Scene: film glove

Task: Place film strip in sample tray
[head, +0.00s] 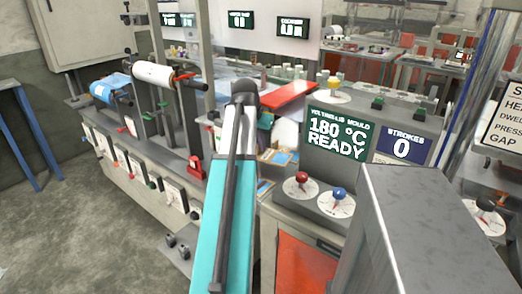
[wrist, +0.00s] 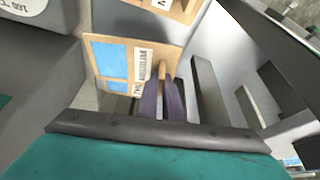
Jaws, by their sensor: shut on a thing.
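In the wrist view my gripper (wrist: 166,84) shows as two dark purple fingers close together. They are shut on a small tan piece (wrist: 162,70) at their tips; whether it is part of the film strip I cannot tell. Just beyond and left of the fingers is a flat tan board with blue rectangles and a printed label, perhaps the sample tray (wrist: 120,46). The fingers overlap its right edge in the picture; contact cannot be told. In the head view my teal arm reaches away from me and the gripper is hidden. No film strip is clearly visible.
Tan and blue boards (head: 284,158) lie right of my arm in the head view. A blue roll (head: 108,84) and a white roll (head: 153,74) are on the bench at left. At right is a console (head: 338,131) reading 180 °C READY. Grey bars (wrist: 210,90) stand right of the fingers.

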